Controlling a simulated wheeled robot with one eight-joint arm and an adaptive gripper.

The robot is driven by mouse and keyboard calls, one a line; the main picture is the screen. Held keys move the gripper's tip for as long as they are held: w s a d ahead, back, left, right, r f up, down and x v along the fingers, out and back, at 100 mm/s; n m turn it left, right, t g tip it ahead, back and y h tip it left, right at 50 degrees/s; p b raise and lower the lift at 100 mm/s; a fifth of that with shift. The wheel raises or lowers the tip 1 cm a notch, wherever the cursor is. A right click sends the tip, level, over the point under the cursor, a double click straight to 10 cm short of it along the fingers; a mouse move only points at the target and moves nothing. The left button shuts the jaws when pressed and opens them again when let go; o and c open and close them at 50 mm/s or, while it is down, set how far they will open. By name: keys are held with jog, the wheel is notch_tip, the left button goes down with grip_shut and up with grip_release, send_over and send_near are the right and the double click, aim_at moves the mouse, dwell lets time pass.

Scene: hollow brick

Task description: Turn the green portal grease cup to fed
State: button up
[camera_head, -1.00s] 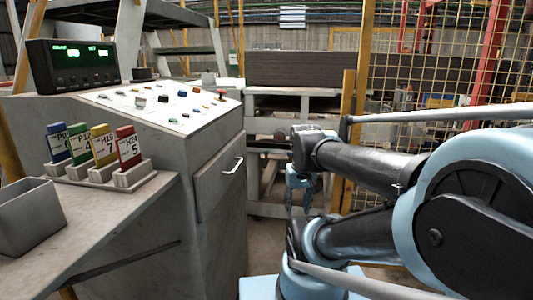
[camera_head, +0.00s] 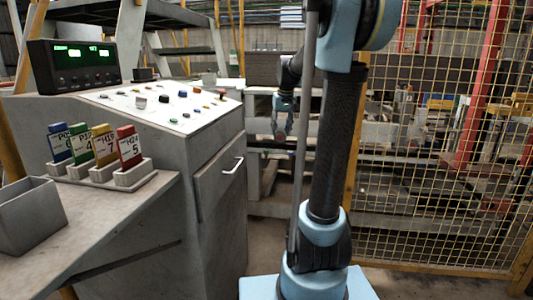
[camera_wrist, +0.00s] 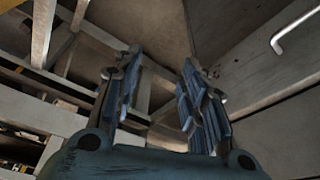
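I cannot make out a green portal grease cup in either view. My gripper (camera_head: 280,130) hangs in front of the pallet frame, just right of the grey console (camera_head: 215,140), and is small in the head view. In the wrist view, my gripper (camera_wrist: 160,75) has its two blue-grey fingers apart with nothing between them. Behind the fingers are the console's side and its drawer handle (camera_wrist: 296,28).
The console top carries several coloured buttons and knobs (camera_head: 163,99) and a display box (camera_head: 75,66) with green digits. Coloured tags (camera_head: 105,145) stand in holders beside a grey bin (camera_head: 32,215). A yellow mesh fence (camera_head: 440,190) closes off the right.

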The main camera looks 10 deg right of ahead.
jog(key=w, duration=1.3)
jog(key=n+t, duration=0.1)
send_over(267, 150)
jog(key=s+d, duration=0.1)
jog(key=s, duration=0.5)
notch_tip(267, 150, down, 14)
jog(key=shift+y, duration=0.3)
jog(key=x, duration=1.6)
jog(key=shift+w+d+f, duration=0.15)
jog(key=shift+w+f, duration=0.05)
jog(key=shift+w, duration=0.1)
jog(key=c, duration=0.8)
